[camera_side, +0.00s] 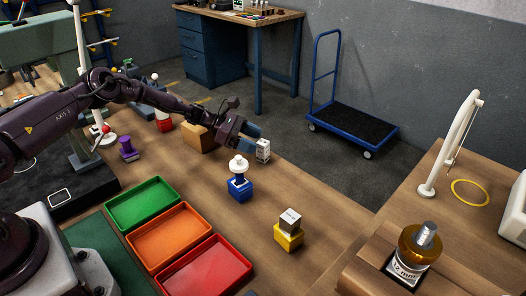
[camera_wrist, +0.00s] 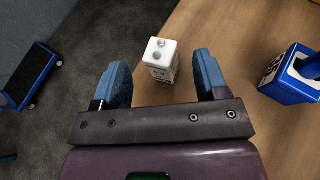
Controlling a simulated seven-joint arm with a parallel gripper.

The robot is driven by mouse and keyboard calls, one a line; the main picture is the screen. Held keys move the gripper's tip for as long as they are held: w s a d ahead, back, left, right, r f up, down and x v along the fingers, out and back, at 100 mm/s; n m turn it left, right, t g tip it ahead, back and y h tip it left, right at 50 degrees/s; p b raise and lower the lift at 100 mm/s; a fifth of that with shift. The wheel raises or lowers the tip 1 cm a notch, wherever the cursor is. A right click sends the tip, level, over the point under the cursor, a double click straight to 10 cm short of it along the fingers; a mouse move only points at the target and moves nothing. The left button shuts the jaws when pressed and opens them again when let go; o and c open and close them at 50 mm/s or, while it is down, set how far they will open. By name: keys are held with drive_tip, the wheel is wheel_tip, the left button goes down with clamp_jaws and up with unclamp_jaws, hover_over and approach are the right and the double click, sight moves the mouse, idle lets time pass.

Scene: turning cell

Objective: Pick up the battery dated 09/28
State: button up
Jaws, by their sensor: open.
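A small white battery (camera_side: 263,150) with dark markings stands upright near the far edge of the wooden table. It also shows in the wrist view (camera_wrist: 160,58), with two round terminals on its top. My gripper (camera_side: 250,139) is at the battery's left in the side view. In the wrist view my gripper (camera_wrist: 163,84) is open, with its blue fingers apart and the battery just beyond and between their tips. The gripper holds nothing. The printing on the battery is too small to read, so I cannot tell its date.
A blue block with a white knob (camera_side: 239,180) stands nearby. A yellow block with a white-grey cube (camera_side: 289,232) is nearer the front. Green (camera_side: 142,204), orange (camera_side: 169,237) and red (camera_side: 205,272) trays lie at the left. A cardboard-brown box (camera_side: 198,138) sits behind my gripper.

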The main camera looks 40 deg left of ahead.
sight(263, 142)
drive_tip(key=x, duration=0.3)
drive_tip(key=shift+w+d+f, duration=0.1)
drive_tip(key=shift+w+d, duration=0.05)
drive_tip(key=shift+d, duration=0.1)
drive_tip(key=c, duration=1)
